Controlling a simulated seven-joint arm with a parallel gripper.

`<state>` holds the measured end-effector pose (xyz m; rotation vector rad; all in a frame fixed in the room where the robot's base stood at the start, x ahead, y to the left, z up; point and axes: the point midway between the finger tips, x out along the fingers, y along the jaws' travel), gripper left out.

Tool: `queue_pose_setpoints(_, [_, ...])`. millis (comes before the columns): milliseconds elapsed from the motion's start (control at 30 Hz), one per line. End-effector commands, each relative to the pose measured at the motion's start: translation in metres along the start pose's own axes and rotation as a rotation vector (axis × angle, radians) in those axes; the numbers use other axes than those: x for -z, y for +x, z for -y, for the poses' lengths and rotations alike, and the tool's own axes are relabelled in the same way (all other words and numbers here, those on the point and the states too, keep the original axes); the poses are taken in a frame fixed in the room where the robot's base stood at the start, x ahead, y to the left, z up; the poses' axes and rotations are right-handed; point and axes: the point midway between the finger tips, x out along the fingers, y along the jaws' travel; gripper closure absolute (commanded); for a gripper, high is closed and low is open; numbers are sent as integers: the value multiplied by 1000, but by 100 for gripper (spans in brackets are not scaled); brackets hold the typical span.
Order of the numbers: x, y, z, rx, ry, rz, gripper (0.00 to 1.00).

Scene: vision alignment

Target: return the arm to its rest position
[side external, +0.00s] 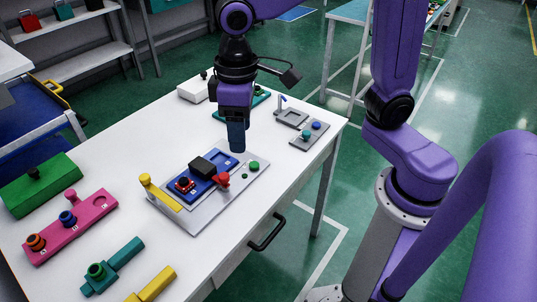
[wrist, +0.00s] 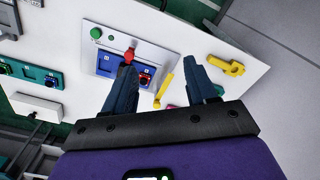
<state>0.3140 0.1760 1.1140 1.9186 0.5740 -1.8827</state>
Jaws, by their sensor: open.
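My gripper (side external: 237,143) points down above the far side of the grey board on the white table. It is empty. In the wrist view the two fingers of my gripper (wrist: 160,66) stand apart with nothing between them. The grey board (side external: 191,216) holds a blue panel (side external: 218,166), a black block (side external: 210,168), a red part (side external: 222,181), a green button (side external: 254,166) and a yellow handle (side external: 162,194). The side view does not clearly show how high the fingertips are above the board.
The white table (side external: 110,172) also carries a green box (side external: 40,184), a pink block (side external: 90,222), a teal part (side external: 122,255), a yellow part (side external: 153,284) and a grey fixture (side external: 310,138). A white box (side external: 193,90) stands at the back. Bare table lies left of the board.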

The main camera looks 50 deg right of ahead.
Motion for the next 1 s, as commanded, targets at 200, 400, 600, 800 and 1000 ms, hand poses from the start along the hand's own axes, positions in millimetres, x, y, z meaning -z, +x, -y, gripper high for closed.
queue_pose_setpoints(200, [-86,11,-7,3,-224,-3,43])
queue_pose_setpoints(400, [-154,26,-16,6,-408,-6,43])
queue_pose_setpoints(600, [-189,36,-22,7,-509,-7,43])
queue_pose_setpoints(800, [-194,38,-22,7,-524,-7,43])
queue_pose_setpoints(1000, [-194,38,-22,7,-524,-7,43])
